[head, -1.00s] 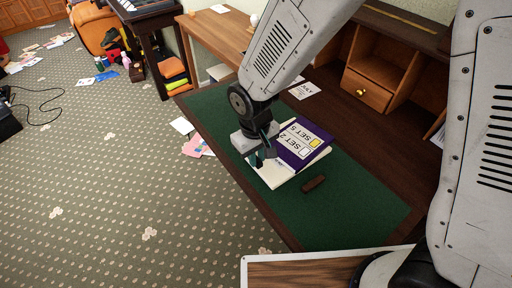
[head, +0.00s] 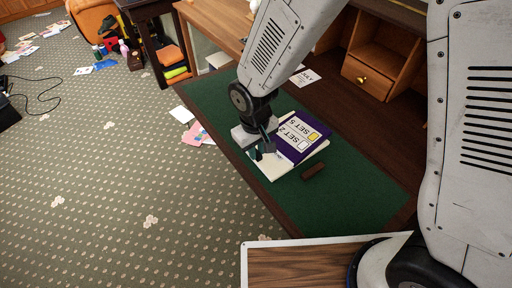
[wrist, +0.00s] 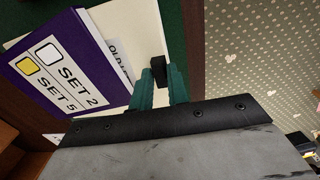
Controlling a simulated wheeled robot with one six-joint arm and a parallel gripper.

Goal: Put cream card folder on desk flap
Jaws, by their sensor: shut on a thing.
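The cream card folder (head: 279,167) lies on the green inlay of the desk flap (head: 345,205), partly under a purple book marked SET 2 and SET 5 (head: 302,136). In the wrist view the folder (wrist: 137,25) is a pale sheet sticking out past the book (wrist: 55,65), with a small printed label partly hidden. My gripper (head: 263,152) is at the folder's near left edge, tilted down. Its green fingers (wrist: 160,85) are shut on the folder's edge in the wrist view. The exact contact is partly hidden.
A dark brown block (head: 314,170) lies on the flap just right of the folder. Pigeonholes with a small drawer (head: 366,77) stand at the back. Papers (head: 195,132) lie on the carpet beside the flap. The flap's near right part is clear.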

